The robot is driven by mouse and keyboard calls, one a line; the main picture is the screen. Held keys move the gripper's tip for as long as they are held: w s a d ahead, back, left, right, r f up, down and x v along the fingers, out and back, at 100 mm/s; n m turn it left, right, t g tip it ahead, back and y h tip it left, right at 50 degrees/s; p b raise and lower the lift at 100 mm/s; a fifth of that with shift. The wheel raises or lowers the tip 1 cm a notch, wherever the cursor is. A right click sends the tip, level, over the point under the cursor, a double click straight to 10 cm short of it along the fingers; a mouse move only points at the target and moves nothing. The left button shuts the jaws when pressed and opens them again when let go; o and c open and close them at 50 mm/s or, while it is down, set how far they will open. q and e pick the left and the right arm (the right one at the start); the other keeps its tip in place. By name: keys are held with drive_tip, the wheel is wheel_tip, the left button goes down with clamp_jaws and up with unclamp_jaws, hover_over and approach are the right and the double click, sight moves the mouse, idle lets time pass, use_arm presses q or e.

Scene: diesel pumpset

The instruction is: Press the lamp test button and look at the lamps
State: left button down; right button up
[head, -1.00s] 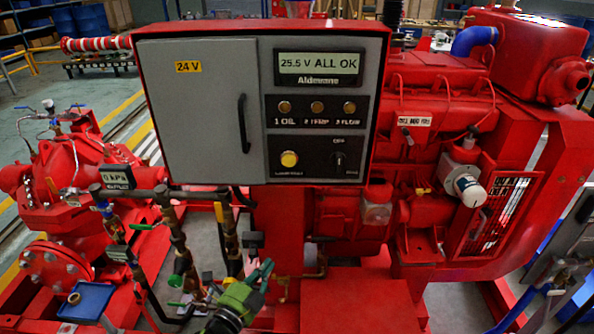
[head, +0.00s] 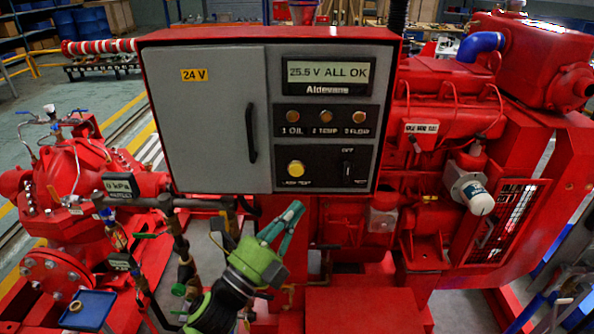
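The lamp test button (head: 296,168) is a round yellow button at the lower left of the black panel on the red control box. Three amber lamps, the oil lamp (head: 292,116), the temp lamp (head: 326,117) and the flow lamp (head: 359,117), sit in a row above it and look dull. My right gripper is not in view.
A selector switch (head: 347,170) is to the right of the button. The grey door (head: 208,120) with its black handle is shut. Pipes and valves (head: 180,250) stand left of my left arm. A blue tray (head: 88,308) is at lower left.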

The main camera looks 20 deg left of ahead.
sight(296, 170)
use_arm(q)
drive_tip(key=shift+w, duration=0.1)
drive_tip(key=shift+w+a+b, duration=0.3)
drive_tip(key=shift+w+a, duration=0.1)
drive_tip(key=shift+w, duration=1)
drive_tip(key=shift+w+a+b, duration=0.25)
drive_tip(key=shift+w+a, duration=0.2)
drive_tip(key=shift+w, duration=0.9)
drive_tip(key=shift+w+a+b, duration=0.3)
drive_tip(key=shift+w+a, duration=0.1)
drive_tip(key=shift+w, duration=1)
drive_tip(key=shift+w, duration=0.1)
drive_tip(key=shift+w+a, duration=0.1)
drive_tip(key=shift+w, duration=0.25)
drive_tip(key=shift+w+a+b, duration=0.15)
drive_tip(key=shift+w+b, duration=0.15)
drive_tip(key=shift+w, duration=0.05)
drive_tip(key=shift+s, duration=0.15)
drive_tip(key=shift+s+d, duration=0.25)
drive_tip(key=shift+s, duration=0.4)
